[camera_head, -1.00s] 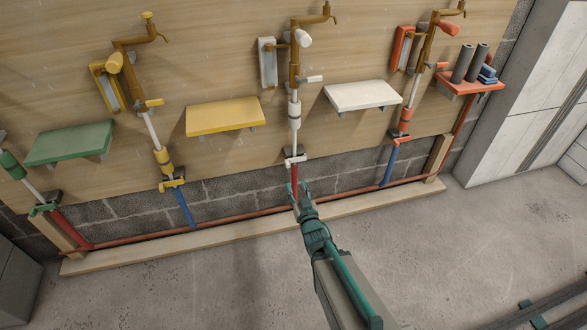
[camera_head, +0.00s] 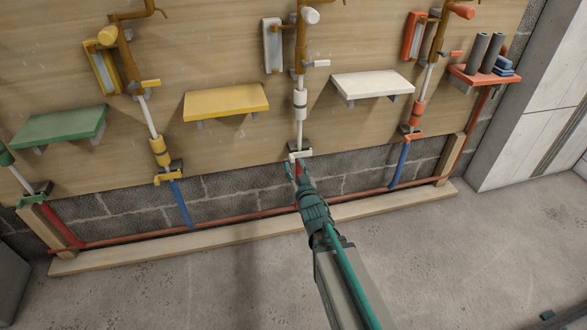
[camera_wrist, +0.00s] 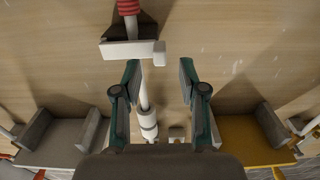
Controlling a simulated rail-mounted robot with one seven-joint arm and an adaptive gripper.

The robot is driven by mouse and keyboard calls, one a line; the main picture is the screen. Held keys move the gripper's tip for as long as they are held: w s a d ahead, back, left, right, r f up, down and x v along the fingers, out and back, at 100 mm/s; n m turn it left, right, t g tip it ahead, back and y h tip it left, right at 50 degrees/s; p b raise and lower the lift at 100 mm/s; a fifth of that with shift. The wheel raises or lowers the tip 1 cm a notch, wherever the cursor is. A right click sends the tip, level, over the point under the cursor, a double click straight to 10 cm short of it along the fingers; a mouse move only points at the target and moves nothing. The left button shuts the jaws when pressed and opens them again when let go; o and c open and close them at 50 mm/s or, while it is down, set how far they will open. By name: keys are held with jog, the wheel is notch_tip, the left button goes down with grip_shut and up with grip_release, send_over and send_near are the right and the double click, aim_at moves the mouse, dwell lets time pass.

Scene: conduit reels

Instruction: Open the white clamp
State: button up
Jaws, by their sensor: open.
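The white clamp (camera_head: 300,155) sits low on the middle pipe of the wall, where the white pipe (camera_head: 299,132) meets a red one. In the wrist view the clamp (camera_wrist: 128,50) shows as a white bar with a short block at its right end, on a dark bracket. My gripper (camera_head: 297,167) is just below the clamp in the head view. In the wrist view my gripper (camera_wrist: 160,72) is open and empty. The clamp's block end appears just past the fingertips, between them; I cannot tell whether anything touches. The clamp's lower part is partly hidden in the head view.
A white shelf (camera_head: 372,84) is right of the pipe and a yellow shelf (camera_head: 226,101) left. Yellow clamp (camera_head: 168,176) and red clamp (camera_head: 413,136) sit on neighbouring pipes. A wooden beam (camera_head: 130,250) runs along the wall's foot. The floor (camera_head: 470,270) is clear.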

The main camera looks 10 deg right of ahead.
aim_at(293, 161)
jog(key=shift+w+b, duration=0.3)
jog(key=shift+w, duration=1.25)
grip_shut()
